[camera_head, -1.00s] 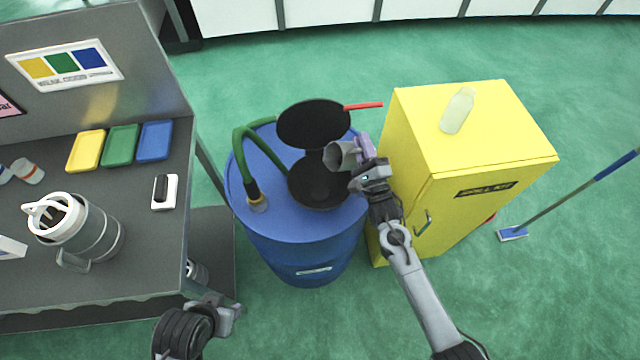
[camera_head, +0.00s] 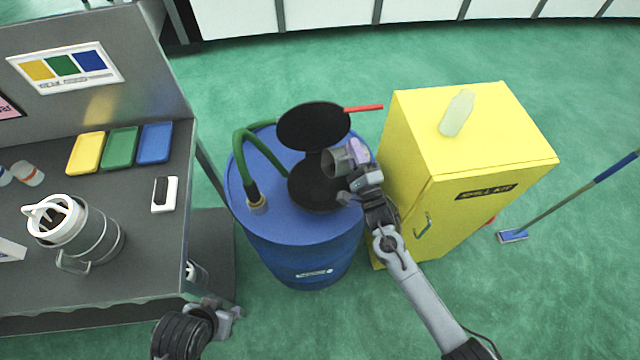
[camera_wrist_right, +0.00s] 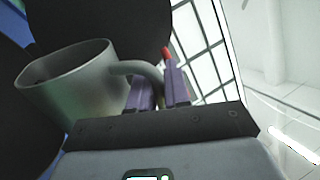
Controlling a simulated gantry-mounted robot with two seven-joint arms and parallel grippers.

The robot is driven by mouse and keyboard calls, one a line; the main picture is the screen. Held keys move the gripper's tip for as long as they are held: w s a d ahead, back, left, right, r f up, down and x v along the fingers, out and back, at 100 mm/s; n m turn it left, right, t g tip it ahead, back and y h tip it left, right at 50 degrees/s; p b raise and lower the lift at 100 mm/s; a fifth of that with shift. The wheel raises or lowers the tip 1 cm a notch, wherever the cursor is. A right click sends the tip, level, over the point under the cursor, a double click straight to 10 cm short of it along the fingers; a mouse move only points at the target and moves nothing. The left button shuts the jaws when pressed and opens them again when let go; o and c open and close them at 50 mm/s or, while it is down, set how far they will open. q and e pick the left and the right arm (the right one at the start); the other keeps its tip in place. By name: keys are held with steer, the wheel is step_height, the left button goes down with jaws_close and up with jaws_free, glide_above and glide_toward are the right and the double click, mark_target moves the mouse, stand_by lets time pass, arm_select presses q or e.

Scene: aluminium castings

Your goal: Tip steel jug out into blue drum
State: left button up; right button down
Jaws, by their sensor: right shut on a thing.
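The steel jug (camera_head: 337,162) is in my right gripper (camera_head: 356,166), over the black funnel (camera_head: 318,192) on top of the blue drum (camera_head: 300,225). In the head view the jug lies tilted with its mouth toward the left. In the right wrist view the jug (camera_wrist_right: 85,85) shows its rim and handle, and the gripper's purple fingers (camera_wrist_right: 160,92) are closed on the handle. The jug's contents cannot be seen. My left gripper (camera_head: 228,312) is low at the bottom of the head view, beside the bench; its finger gap is unclear.
The funnel's round black lid (camera_head: 313,126) stands open behind the jug. A green hose (camera_head: 243,165) enters the drum top at left. A yellow cabinet (camera_head: 460,150) with a bottle (camera_head: 457,112) on it stands close at right. The grey bench (camera_head: 150,235) is at left.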

mark_target(344, 157)
steer(key=shift+s+a+r+n, duration=0.25)
steer(key=shift+a+r+n, duration=0.05)
steer(key=shift+a+n, duration=0.3)
steer(key=shift+f+y, duration=0.1)
steer(key=shift+y, duration=0.3)
steer(key=shift+s+a+n, duration=0.15)
steer(key=shift+s+n, duration=0.05)
steer(key=shift+n, duration=0.2)
steer(key=shift+s+d+f+n, duration=0.15)
steer(key=shift+s+d+n, duration=0.05)
steer(key=shift+s+n, duration=0.1)
steer(key=shift+s+a+f+n+y, duration=0.1)
steer(key=shift+s+a+n+y, duration=0.1)
steer(key=shift+n+y, duration=0.2)
steer(key=shift+s+a+f+n+g+y+b, duration=0.1)
steer(key=shift+a+f+n+g+y+b, duration=0.1)
steer(key=shift+a+n, duration=0.15)
steer(key=shift+s+a+f+n+g+y+b, duration=0.1)
steer(key=shift+a+n+b, duration=0.1)
steer(key=shift+n, duration=0.25)
steer(key=shift+s+a+f+n+y, duration=0.1)
steer(key=shift+a+f+n+y, duration=0.05)
steer(key=shift+a+n+y, duration=0.4)
